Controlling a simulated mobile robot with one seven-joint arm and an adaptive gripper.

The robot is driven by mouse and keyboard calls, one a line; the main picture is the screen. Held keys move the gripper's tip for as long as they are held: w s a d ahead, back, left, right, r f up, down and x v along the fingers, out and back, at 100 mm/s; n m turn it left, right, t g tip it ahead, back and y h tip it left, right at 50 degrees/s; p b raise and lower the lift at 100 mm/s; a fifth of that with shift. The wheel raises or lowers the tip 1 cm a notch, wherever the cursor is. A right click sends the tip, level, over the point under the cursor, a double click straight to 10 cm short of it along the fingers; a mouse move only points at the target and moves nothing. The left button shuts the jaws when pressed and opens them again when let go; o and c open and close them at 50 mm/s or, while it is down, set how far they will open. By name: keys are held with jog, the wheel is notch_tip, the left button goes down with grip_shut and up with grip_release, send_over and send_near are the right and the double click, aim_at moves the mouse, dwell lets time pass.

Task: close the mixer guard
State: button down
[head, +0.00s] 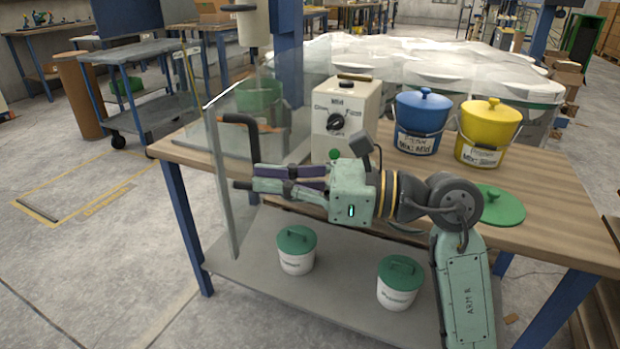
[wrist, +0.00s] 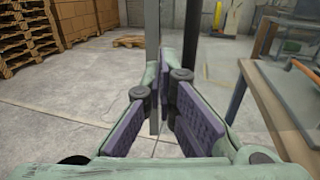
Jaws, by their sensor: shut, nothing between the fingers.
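The mixer has a cream control box (head: 352,100) with a black dial, and a green bowl (head: 259,94) seen through clear panels. The clear mixer guard (head: 226,190) stands open at the table's front left, its pane reaching out past the front edge.
A blue bucket (head: 421,118), a yellow bucket (head: 487,132) and a green lid (head: 497,204) are on the table's right. Two white tubs with green lids (head: 296,250) (head: 398,283) stand on or near the lower shelf (head: 335,300). The floor to the left (head: 80,240) is clear.

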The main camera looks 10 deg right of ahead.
aim_at(224, 178)
jog(key=shift+p+x, duration=0.4)
jog(key=shift+x, duration=1.65)
